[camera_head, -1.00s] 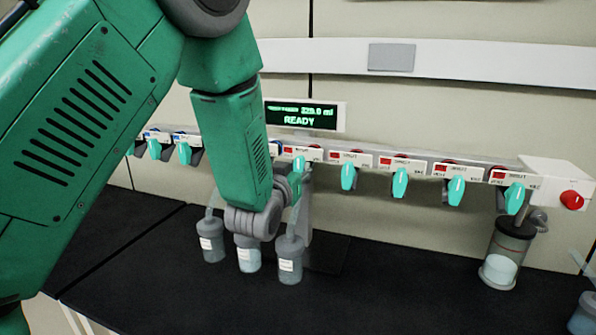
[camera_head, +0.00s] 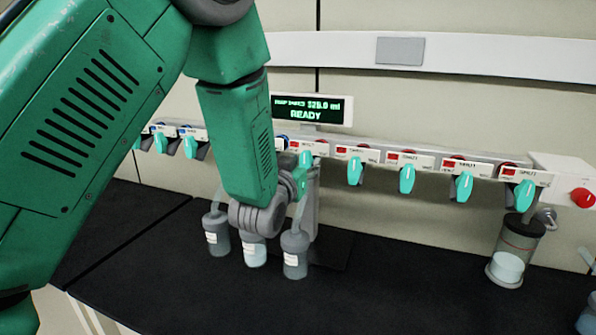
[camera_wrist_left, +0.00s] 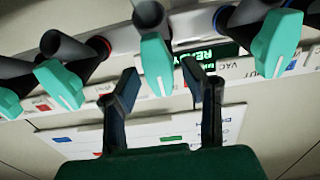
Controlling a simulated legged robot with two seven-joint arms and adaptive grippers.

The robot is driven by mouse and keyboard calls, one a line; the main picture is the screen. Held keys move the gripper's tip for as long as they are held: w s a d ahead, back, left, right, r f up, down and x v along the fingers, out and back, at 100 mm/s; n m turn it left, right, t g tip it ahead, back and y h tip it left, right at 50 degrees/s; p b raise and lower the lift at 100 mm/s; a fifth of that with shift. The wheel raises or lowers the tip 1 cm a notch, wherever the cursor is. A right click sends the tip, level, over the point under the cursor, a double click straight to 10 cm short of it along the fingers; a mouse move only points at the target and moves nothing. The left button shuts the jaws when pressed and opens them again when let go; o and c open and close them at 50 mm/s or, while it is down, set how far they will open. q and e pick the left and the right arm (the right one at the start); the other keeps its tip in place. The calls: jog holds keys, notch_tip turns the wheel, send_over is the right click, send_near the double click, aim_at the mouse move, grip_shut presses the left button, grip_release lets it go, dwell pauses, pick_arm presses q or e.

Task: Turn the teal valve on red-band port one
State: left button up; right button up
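A row of teal valves hangs from the white manifold. The first red-label valve (camera_head: 305,158) is just right of my left forearm, partly covered by my wrist. In the left wrist view a teal valve (camera_wrist_left: 155,62) is ahead of my left gripper (camera_wrist_left: 163,75), near the gap between its two dark fingertips. The fingers are apart and hold nothing; contact with the valve cannot be told. Neighbouring teal valves show at the left (camera_wrist_left: 58,84) and right (camera_wrist_left: 277,42) of that view. My right gripper is not in view.
A display (camera_head: 307,109) reads READY. The black bench (camera_head: 400,295) is clear in the middle.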

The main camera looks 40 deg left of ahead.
pick_arm(q)
jog(key=v, duration=1.1)
jog(key=shift+f, duration=0.25)
jog(key=s+d+f+g+h, duration=0.1)
jog(key=s+f+g, duration=0.2)
jog(key=f, duration=0.6)
jog(key=s+d+f+m+g+h, duration=0.1)
jog(key=s+f+g, duration=0.25)
jog(key=f, duration=0.55)
jog(key=s+d+f+g+h, duration=0.1)
jog(key=s+f+g, duration=0.25)
jog(key=f, duration=0.55)
jog(key=s+d+f+m+g+h, duration=0.1)
jog(key=s+f+g, duration=0.3)
jog(key=s+f, duration=0.45)
jog(key=s+d+f+g+h, duration=0.1)
jog(key=s+f+g, duration=0.35)
jog(key=s, duration=0.75)
notch_tip(320, 180, down, 12)
jog(key=w+d+m+t+b, duration=0.1)
jog(key=w+b, duration=0.1)
jog(key=b, duration=1.1)
jog(key=shift+w+d+t+y, duration=0.2)
jog(key=shift+t+y, duration=0.1)
jog(key=shift+t, duration=0.05)
